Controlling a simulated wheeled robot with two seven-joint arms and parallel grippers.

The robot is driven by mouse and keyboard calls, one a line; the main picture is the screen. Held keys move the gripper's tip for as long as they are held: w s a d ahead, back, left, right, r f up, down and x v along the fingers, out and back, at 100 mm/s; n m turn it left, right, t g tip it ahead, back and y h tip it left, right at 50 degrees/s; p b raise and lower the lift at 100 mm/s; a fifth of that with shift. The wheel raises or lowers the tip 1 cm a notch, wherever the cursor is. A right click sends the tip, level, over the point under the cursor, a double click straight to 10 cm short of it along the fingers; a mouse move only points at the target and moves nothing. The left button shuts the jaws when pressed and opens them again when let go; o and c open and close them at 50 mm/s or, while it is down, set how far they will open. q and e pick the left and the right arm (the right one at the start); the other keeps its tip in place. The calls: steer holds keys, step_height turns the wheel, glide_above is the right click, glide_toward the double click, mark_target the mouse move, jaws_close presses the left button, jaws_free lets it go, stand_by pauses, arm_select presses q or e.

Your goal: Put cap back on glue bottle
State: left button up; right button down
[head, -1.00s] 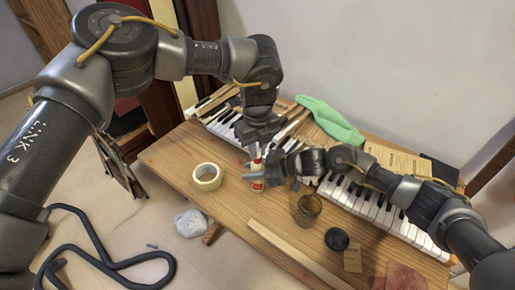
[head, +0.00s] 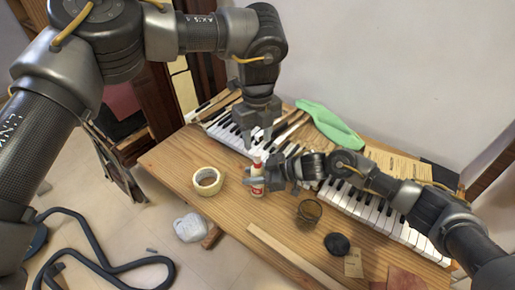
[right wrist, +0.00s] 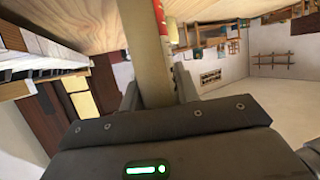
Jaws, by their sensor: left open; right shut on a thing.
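The small glue bottle (head: 257,188), white with a red label, stands upright at the table's middle; it also shows in the right wrist view (right wrist: 152,70). My right gripper (head: 260,179) is shut on its body from the right. My left gripper (head: 258,143) is open just above the bottle, fingers pointing down, with a small gap between it and the bottle top. A small pale tip (head: 256,158) shows at the top of the bottle; I cannot tell whether it is the cap or the nozzle, nor how it is seated. No separate cap is visible in the left gripper.
A tape roll (head: 208,181) lies left of the bottle, and a brown glass jar (head: 309,211) to the right. A dark round lid (head: 337,244) and a wooden strip (head: 285,253) are nearer the front. Piano keys (head: 365,209) and a green object (head: 330,126) lie behind.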

arm_select(q)
steer(key=shift+r, duration=2.75)
arm_select(e)
steer(key=c, duration=0.9)
jaws_free()
steer(key=shift+c, duration=0.2)
arm_select(q)
steer(key=shift+f+b, duration=0.9)
steer(key=shift+b, duration=0.05)
arm_select(e)
steer(key=v, duration=1.1)
steer(key=shift+w+a, duration=0.1)
